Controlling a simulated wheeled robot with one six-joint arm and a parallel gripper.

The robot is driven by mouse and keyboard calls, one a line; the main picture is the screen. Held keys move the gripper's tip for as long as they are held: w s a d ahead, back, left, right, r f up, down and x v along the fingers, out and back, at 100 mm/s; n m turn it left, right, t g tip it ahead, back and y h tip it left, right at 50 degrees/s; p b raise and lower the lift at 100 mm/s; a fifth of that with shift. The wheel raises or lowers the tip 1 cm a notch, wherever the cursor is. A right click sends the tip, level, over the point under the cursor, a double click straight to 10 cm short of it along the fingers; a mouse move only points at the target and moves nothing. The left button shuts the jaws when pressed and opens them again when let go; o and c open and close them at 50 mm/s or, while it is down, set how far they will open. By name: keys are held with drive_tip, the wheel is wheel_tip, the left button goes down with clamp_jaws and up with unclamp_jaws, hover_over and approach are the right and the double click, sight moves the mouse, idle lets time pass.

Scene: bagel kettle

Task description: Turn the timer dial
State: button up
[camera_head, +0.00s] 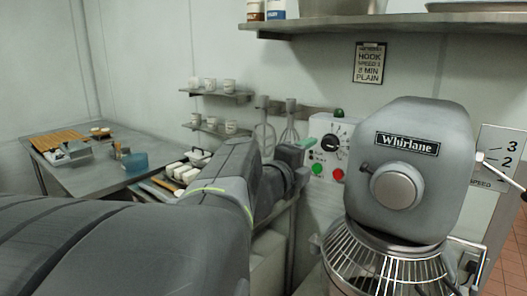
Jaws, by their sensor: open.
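The timer dial (330,143) is a dark round knob on a pale control panel (344,129), left of the grey mixer. A marked scale surrounds it. A green button (317,168) and a red button (338,174) sit below it on the panel. My arm reaches in from the lower left. My gripper (304,144) is at the panel's left edge, just left of the dial. It is small and partly hidden by my wrist, with a greenish tip showing. It holds nothing that I can see, and I cannot tell whether it touches the panel.
The Whirlane mixer (408,165) with its wire guard (385,268) stands close on the right. A shelf (400,22) hangs above. Whisks (291,125) hang behind my wrist. A steel table (95,170) with food items stands at the left.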

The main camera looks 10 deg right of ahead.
sight(327, 145)
drive_tip(key=shift+v, duration=1.5)
drive_tip(key=x, duration=1.4)
drive_tip(key=shift+s+a, duration=0.15)
